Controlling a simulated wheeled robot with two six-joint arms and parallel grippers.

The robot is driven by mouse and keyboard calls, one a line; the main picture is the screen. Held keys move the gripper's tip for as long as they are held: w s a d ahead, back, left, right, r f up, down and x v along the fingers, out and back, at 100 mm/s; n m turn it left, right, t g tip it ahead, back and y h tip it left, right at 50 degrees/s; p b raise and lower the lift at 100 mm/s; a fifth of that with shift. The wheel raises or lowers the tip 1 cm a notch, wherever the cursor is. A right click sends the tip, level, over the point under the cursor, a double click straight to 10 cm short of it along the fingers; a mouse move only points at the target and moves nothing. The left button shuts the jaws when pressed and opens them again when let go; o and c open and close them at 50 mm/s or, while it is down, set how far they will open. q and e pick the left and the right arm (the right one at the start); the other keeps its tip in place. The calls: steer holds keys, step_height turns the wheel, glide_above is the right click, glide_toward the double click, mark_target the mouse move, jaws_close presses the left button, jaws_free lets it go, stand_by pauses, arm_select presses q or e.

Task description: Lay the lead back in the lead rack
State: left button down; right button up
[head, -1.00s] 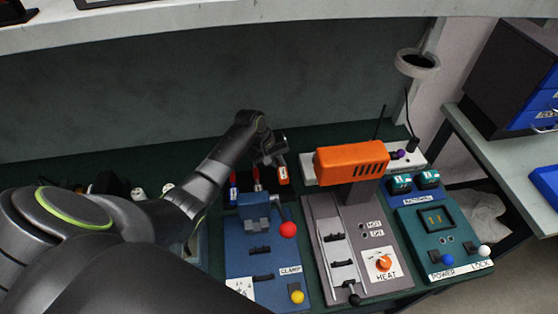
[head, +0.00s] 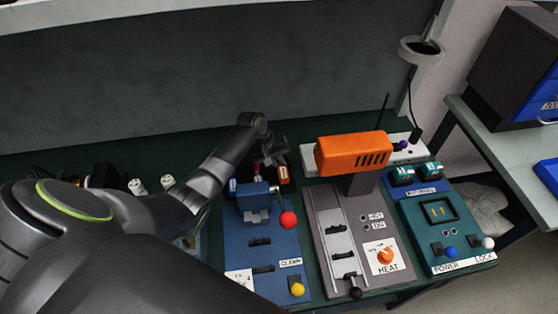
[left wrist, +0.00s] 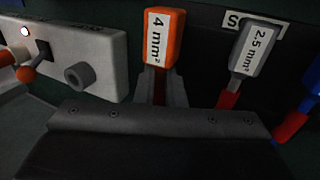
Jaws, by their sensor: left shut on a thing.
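My left gripper (head: 277,155) shows in the head view behind the blue clamp station. It is shut on the orange lead (left wrist: 164,38), marked 4 mm², which also shows in the head view (head: 284,175). In the left wrist view the grey fingers close around its narrow lower stem. The dark lead rack (left wrist: 207,28) is behind, with a partly hidden white label. A grey lead (left wrist: 257,48) marked 2.5 mm², with red below, and a blue lead (left wrist: 293,122) are to the right. Whether the orange lead touches the rack is hidden. My right gripper is not in view.
The blue clamp station (head: 234,252) with a red ball lever (head: 288,219) stands in front. The grey heat station (head: 324,211) with its orange heater (head: 354,152) is to the right. A pale unit (left wrist: 92,45) is close on the left in the wrist view.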

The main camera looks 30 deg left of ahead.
arm_select(q)
steer(key=shift+f+b, duration=0.75)
steer(key=shift+f, duration=0.65)
steer(key=c, duration=1.4)
jaws_free()
steer(key=shift+c, duration=0.2)
steer(key=b+v, duration=0.1)
steer(key=v, duration=1.6)
steer(key=shift+r, duration=0.2)
